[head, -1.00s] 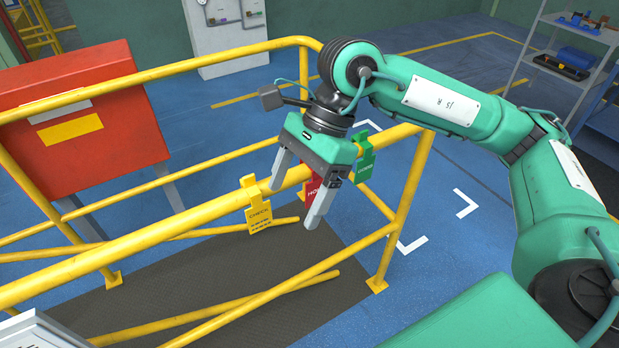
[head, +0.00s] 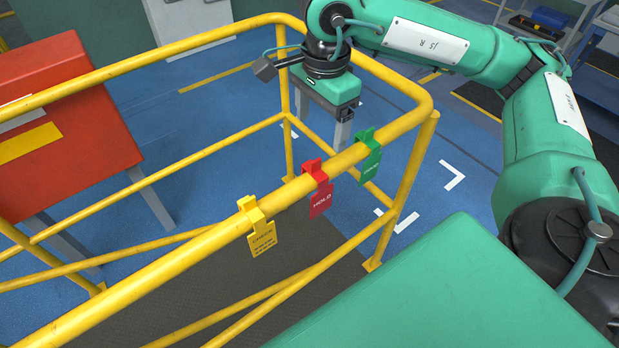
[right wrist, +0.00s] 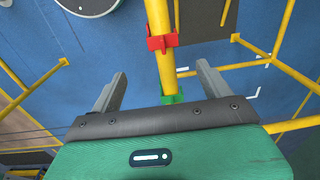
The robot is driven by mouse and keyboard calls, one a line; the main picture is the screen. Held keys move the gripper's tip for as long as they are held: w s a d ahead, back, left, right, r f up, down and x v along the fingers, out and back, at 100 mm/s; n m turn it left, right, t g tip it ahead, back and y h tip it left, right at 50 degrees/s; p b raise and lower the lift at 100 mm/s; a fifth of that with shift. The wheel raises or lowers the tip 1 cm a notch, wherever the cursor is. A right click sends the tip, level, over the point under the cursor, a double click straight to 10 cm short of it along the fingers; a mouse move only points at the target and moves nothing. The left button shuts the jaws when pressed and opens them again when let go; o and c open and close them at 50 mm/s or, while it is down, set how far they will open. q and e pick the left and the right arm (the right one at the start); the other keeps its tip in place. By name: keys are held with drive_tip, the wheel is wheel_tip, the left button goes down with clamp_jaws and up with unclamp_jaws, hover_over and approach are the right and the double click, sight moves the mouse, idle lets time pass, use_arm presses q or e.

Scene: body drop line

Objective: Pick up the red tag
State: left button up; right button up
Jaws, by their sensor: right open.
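The red tag (head: 320,200), marked HOLD, hangs clipped over the yellow top rail, between a yellow tag (head: 262,238) and a green tag (head: 371,168). My right gripper (head: 323,125) is open and empty, above and beyond the rail, up and to the right of the red tag and apart from it. In the right wrist view, the red tag's clip (right wrist: 162,42) sits on the rail beyond the fingertips, and the green clip (right wrist: 173,98) is nearer, between the open fingers (right wrist: 163,82). My left gripper is not in view.
The yellow railing (head: 160,277) encloses a dark floor mat (head: 190,310). A pale cabinet (head: 190,25) and a shelf (head: 535,25) stand at the back. Blue floor beyond the railing is mostly clear.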

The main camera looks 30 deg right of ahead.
sight(316, 160)
wheel_tip(316, 160, down, 6)
drive_tip(key=shift+r+p, duration=0.25)
drive_tip(key=shift+p, duration=0.25)
drive_tip(key=shift+w+f, duration=0.1)
drive_tip(key=shift+f, duration=0.1)
drive_tip(key=shift+w+f+p, duration=0.1)
drive_tip(key=shift+f+p, duration=0.5)
drive_tip(key=shift+p, duration=0.1)
drive_tip(key=f, duration=0.1)
drive_tip(key=f+p, duration=0.1)
drive_tip(key=f, duration=0.1)
drive_tip(key=shift+w+f, duration=0.2)
drive_tip(key=shift+w, duration=0.1)
drive_tip(key=shift+f, duration=0.2)
drive_tip(key=shift+c, duration=0.9)
drive_tip(key=c, duration=1.1)
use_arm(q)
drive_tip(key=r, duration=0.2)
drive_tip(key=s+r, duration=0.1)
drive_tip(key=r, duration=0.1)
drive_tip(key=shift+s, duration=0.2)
use_arm(e)
drive_tip(key=shift+c, duration=0.2)
